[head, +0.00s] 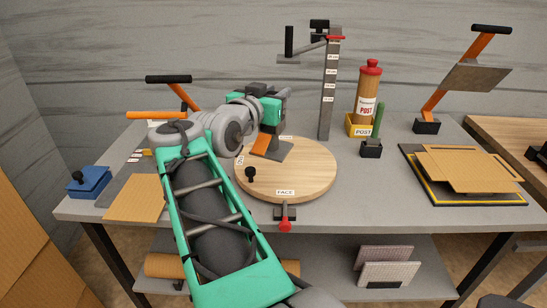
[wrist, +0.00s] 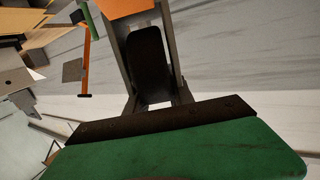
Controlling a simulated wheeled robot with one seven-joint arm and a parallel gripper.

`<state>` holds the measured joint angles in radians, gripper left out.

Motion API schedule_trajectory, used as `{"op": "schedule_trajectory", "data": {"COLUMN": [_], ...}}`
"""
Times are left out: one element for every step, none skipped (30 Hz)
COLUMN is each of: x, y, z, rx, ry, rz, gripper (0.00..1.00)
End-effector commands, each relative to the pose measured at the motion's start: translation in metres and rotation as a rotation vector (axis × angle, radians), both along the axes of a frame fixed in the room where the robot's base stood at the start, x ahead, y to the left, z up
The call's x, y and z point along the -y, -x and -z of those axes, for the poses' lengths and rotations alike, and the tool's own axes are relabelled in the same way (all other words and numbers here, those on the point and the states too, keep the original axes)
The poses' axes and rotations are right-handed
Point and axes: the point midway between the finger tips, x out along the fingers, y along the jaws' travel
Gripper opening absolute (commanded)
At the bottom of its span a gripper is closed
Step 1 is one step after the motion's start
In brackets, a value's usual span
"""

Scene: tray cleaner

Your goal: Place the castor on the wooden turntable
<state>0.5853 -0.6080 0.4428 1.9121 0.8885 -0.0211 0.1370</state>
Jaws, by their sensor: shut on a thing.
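The wooden turntable (head: 310,182) is a round pale disc on the bench, with a "FACE" label at its front edge and a small black knob (head: 250,173) on its left side. My green and dark gripper (head: 270,112) is over the disc's back left part and is shut on the castor (head: 276,150). The castor shows a grey plate and an orange part low over the wood; I cannot tell whether it touches. In the wrist view the castor (wrist: 148,65) shows a dark wheel between grey fork sides, with orange above. My gripper hides part of it.
A red-knobbed clamp (head: 285,222) is at the turntable's front. A grey post (head: 329,95) with labels stands behind it, beside a brown red-capped bottle (head: 369,90) in a yellow holder. A tray (head: 465,175) with tan sheets is at right. A blue box (head: 88,183) is at left.

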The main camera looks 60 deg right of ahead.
Motion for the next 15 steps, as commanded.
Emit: {"op": "schedule_trajectory", "data": {"x": [0.000, 0.000, 0.001, 0.003, 0.005, 0.009, 0.013, 0.018, 0.024, 0.029, 0.034, 0.041, 0.047, 0.052, 0.060], "y": [0.001, 0.002, 0.002, 0.003, 0.003, 0.004, 0.005, 0.005, 0.006, 0.006, 0.006, 0.005, 0.005, 0.004, 0.003], "z": [-0.003, -0.003, -0.002, -0.002, -0.001, 0.000, 0.002, 0.003, 0.006, 0.009, 0.010, 0.014, 0.016, 0.018, 0.021], "rx": [0.003, 0.003, 0.003, 0.003, 0.001, 0.000, 0.000, 0.000, -0.001, 0.000, 0.000, -0.001, 0.000, 0.000, -0.001], "ry": [0.004, 0.004, 0.003, 0.003, 0.003, 0.003, 0.003, 0.003, 0.001, 0.001, 0.002, 0.001, 0.001, 0.001, 0.001], "rz": [0.002, 0.003, 0.004, 0.006, 0.009, 0.012, 0.015, 0.017, 0.021, 0.022, 0.023, 0.023, 0.024, 0.024, 0.024], "gripper": [0.00, 0.00, 0.00, 0.00, 0.00, 0.00, 0.00, 0.00, 0.00, 0.00, 0.00, 0.00, 0.00, 0.00, 0.00]}}
